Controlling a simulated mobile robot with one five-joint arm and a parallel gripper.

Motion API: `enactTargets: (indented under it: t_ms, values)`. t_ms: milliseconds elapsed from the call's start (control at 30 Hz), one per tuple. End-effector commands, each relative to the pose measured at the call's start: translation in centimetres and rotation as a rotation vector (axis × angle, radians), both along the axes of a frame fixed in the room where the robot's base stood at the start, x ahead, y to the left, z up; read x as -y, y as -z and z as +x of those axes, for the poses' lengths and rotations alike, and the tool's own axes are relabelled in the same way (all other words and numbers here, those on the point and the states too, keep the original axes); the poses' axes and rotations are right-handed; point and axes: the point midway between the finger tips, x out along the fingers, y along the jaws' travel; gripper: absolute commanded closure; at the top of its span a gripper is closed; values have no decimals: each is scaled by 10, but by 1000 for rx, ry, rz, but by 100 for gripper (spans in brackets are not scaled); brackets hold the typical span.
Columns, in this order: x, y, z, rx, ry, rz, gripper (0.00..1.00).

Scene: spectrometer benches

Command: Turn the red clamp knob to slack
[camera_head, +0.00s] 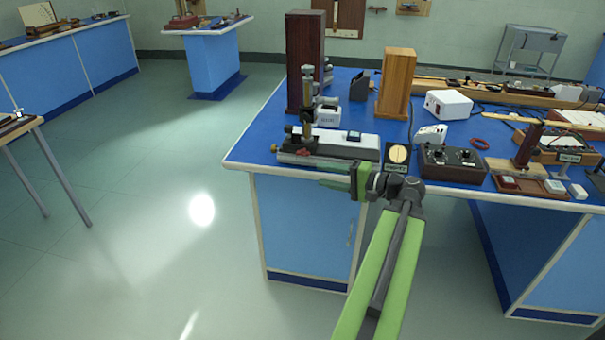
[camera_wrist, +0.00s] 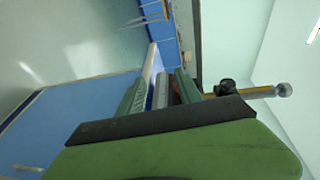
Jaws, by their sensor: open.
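A grey and white instrument (camera_head: 330,146) with an upright brass and black tube (camera_head: 307,88) stands at the near left corner of the blue bench. A small red knob (camera_head: 274,148) shows at its left end; a dark red bar (camera_head: 299,149) crosses its front. I cannot tell for certain which is the clamp knob, nor how tight it is. My gripper (camera_head: 326,174) is open and empty, pointing left, just before the instrument's front right part and apart from the small red knob. In the wrist view, my green and black gripper part (camera_wrist: 170,150) fills the bottom; no red knob shows there.
A round-dial box (camera_head: 398,155) and a black two-knob box (camera_head: 452,163) stand right of the instrument. Tall wooden boxes (camera_head: 396,84) stand behind.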

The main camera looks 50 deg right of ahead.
Motion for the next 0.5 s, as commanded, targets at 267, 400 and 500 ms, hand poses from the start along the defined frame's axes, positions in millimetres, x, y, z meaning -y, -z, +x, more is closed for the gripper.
enactTargets:
  t_ms: [267,400,500]
  values:
    - [45,-13,-56,137,124,33,58]
    - [43,-14,-48,137,121,33,58]
    - [40,-14,-32,136,118,33,58]
